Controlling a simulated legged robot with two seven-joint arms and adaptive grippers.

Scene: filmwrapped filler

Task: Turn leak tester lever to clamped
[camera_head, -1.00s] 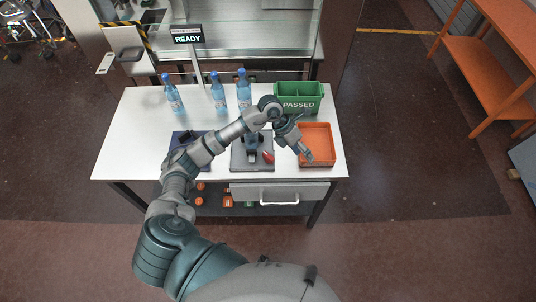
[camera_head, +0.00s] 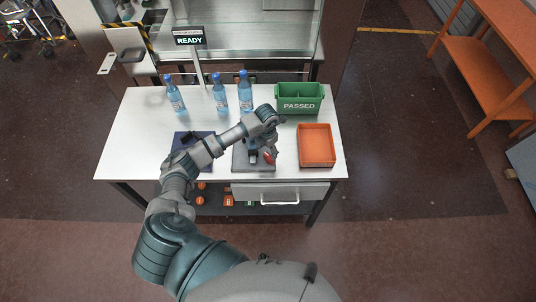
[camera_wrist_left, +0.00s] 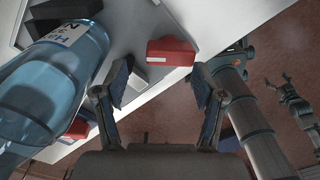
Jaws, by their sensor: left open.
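The leak tester (camera_head: 240,164) is a grey base with a dark upright, standing at the table's front middle. Its red lever (camera_head: 268,158) is at the right side of the base. In the left wrist view the red lever grip (camera_wrist_left: 170,51) lies just beyond the fingertips, between their lines. My left gripper (camera_head: 272,149) is over the lever, partly covering it. In the wrist view its fingers (camera_wrist_left: 160,88) are apart with nothing between them. A blue bottle (camera_wrist_left: 45,90) is close on the left there. What seems to be my right gripper (camera_wrist_left: 288,90) hangs far off, small.
Several blue bottles (camera_head: 220,97) stand at the table's back. A green PASSED bin (camera_head: 299,106) and an empty orange tray (camera_head: 332,150) are at the right. A dark blue mat (camera_head: 205,160) lies left of the tester. A sign (camera_head: 189,37) reads READY.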

